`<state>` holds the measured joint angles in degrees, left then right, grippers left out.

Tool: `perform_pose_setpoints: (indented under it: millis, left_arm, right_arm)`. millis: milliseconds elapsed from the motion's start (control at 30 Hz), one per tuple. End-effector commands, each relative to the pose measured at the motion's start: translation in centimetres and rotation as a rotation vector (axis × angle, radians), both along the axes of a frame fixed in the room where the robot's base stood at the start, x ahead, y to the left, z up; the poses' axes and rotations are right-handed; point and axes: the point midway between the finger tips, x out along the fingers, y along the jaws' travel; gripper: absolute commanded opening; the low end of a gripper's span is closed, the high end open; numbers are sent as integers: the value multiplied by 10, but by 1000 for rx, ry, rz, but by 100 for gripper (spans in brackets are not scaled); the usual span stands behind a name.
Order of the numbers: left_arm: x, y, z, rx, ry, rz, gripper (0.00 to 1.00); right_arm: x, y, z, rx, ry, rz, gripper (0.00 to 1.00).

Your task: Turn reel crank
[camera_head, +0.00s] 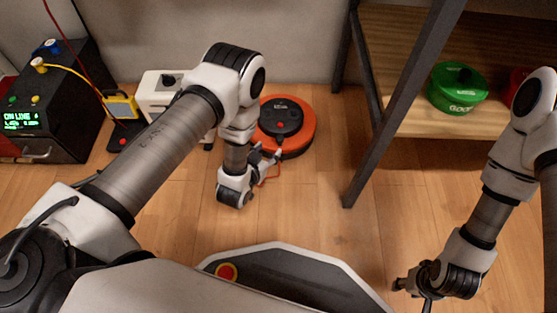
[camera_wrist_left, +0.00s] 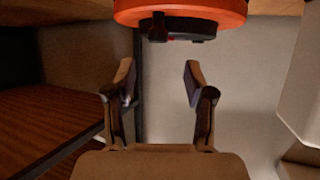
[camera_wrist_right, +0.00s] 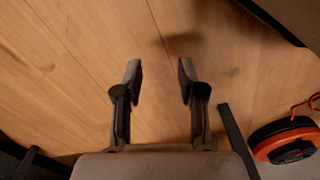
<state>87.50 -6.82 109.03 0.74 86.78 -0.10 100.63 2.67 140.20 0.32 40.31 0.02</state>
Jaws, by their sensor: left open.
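The reel (camera_head: 302,141) is a round orange body with a black hub and crank arm (camera_head: 281,118) on top, on the floor near the back wall. It also shows at the top of the left wrist view (camera_wrist_left: 230,14) and at the right edge of the right wrist view (camera_wrist_right: 270,149). A red cord runs from its near side. My left gripper (camera_head: 268,156) is at the reel's near left side; its fingers (camera_wrist_left: 158,68) are apart with nothing between them. My right gripper (camera_head: 402,285) is low at the front right, away from the reel, its fingers (camera_wrist_right: 157,70) apart and empty.
A dark-legged shelf (camera_head: 400,128) stands right of the reel, with a green round case (camera_head: 457,90) on it. A white box (camera_head: 160,95), a yellow device (camera_head: 121,106) and a black unit with a lit display (camera_head: 55,105) stand to the left. The floor between the shelf and my base is clear.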

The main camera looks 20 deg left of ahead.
Motion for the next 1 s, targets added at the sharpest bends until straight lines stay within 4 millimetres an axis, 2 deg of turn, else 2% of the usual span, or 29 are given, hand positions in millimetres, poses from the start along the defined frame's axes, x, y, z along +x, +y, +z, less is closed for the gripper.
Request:
perform_pose_setpoints:
  millis: [33, 233, 500, 633, 833, 867, 1000]
  left_arm:
    - [4, -2, -15, -3, -23, -3, 54]
    - [22, -6, -20, -6, -46, -5, 54]
    - [67, -11, -41, -6, -44, -5, 54]
    - [77, -12, -41, -6, -41, -5, 54]
    - [78, -12, -40, -5, -39, -5, 54]
    - [78, -12, -40, -5, -39, -5, 50]
    - [78, -12, -40, -5, -39, -5, 1]
  right_arm:
    - [1, 0, -17, 0, -2, 0, 40]
    - [4, 0, -29, -2, -11, 4, 40]
    - [16, -1, -66, -7, -42, 19, 40]
    - [18, -1, -70, -9, -50, 23, 40]
    - [19, -1, -68, -9, -51, 24, 40]
    - [19, -1, -68, -9, -51, 24, 40]
    - [18, -1, -68, -9, -50, 24, 40]
